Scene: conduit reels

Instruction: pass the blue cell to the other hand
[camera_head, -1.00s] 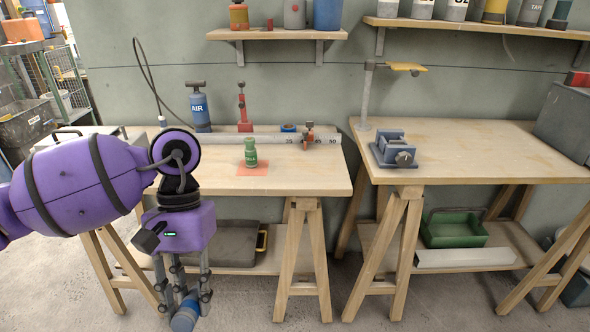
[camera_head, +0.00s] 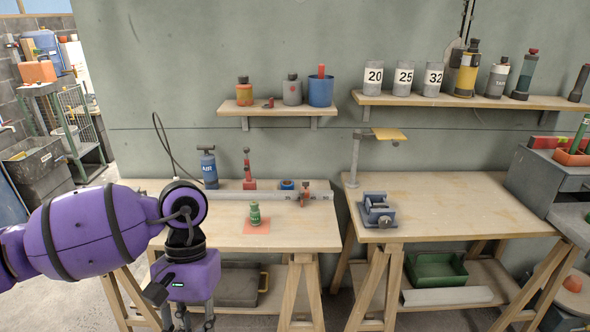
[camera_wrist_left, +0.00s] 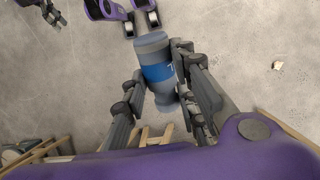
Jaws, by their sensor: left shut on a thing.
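The blue cell (camera_wrist_left: 158,72) is a grey cylinder with a bright blue band and white lettering. In the left wrist view it sits between the fingers of my left gripper (camera_wrist_left: 165,98), which is shut on it. In the head view my left gripper (camera_head: 188,322) is cut off by the bottom edge, and the cell is out of view.
A workbench (camera_head: 310,238) holds a green bottle (camera_head: 255,214) on an orange mat, an air pump (camera_head: 208,168) and a red tool. The right bench (camera_head: 470,205) holds a blue vise (camera_head: 377,210). Bare floor lies below the cell.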

